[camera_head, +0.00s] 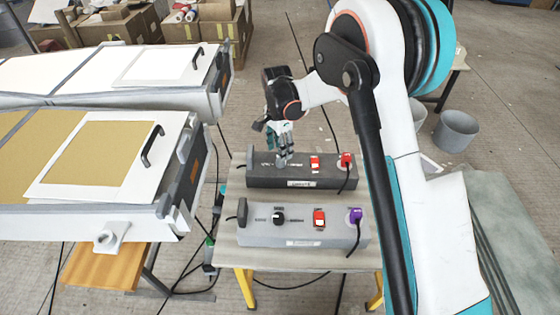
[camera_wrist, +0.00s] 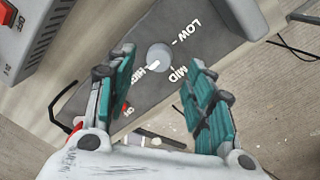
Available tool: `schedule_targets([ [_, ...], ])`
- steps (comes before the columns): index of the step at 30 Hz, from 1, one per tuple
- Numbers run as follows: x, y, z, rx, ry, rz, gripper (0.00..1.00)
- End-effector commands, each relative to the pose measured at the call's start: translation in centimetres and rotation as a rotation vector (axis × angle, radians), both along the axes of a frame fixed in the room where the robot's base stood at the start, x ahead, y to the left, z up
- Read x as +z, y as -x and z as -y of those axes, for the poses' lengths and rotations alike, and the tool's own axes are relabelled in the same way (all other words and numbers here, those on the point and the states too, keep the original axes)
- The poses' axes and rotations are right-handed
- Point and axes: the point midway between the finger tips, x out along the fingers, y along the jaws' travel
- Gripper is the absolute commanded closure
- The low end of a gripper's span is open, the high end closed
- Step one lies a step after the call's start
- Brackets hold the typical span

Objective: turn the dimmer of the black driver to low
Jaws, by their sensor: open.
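The black driver (camera_head: 262,180) is a long dark box at the back of a small table. In the wrist view, its dark top (camera_wrist: 205,15) has a round grey dimmer knob (camera_wrist: 160,56) with LOW, MID and HIGH printed around it. The white mark on the knob appears to point at the HIGH lettering. My gripper (camera_head: 283,156) is above the left part of this driver. In the wrist view, the teal fingers of my gripper (camera_wrist: 158,62) are open, one on each side of the knob; contact cannot be told.
A grey driver (camera_head: 265,238) stands in front, with a black knob (camera_head: 278,217), red switch (camera_head: 319,218) and purple plug (camera_head: 355,215). The black driver has a red switch (camera_head: 315,163) and red plug (camera_head: 346,158) on the right. White moulds (camera_head: 85,200) stand at left.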

Motion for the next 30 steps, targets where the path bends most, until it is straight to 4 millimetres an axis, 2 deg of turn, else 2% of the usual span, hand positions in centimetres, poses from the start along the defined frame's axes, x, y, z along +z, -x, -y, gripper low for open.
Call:
schedule_targets([
  [1, -1.2, 0.0, 0.0, 0.000, 0.000, 0.000, 0.51],
  [3, -2.3, 0.1, 0.1, 0.000, 0.000, 0.000, 0.51],
  [9, -4.2, 0.2, 0.1, 0.000, 0.000, 0.000, 0.51],
  [20, -4.7, 0.2, 0.2, 0.000, 0.000, 0.000, 0.51],
  [21, -4.7, 0.2, 0.2, 0.000, 0.000, 0.000, 0.54],
  [27, -4.6, 0.2, 0.2, 0.000, 0.000, 0.000, 0.96],
  [30, -4.6, 0.2, 0.2, 0.000, 0.000, 0.000, 0.96],
])
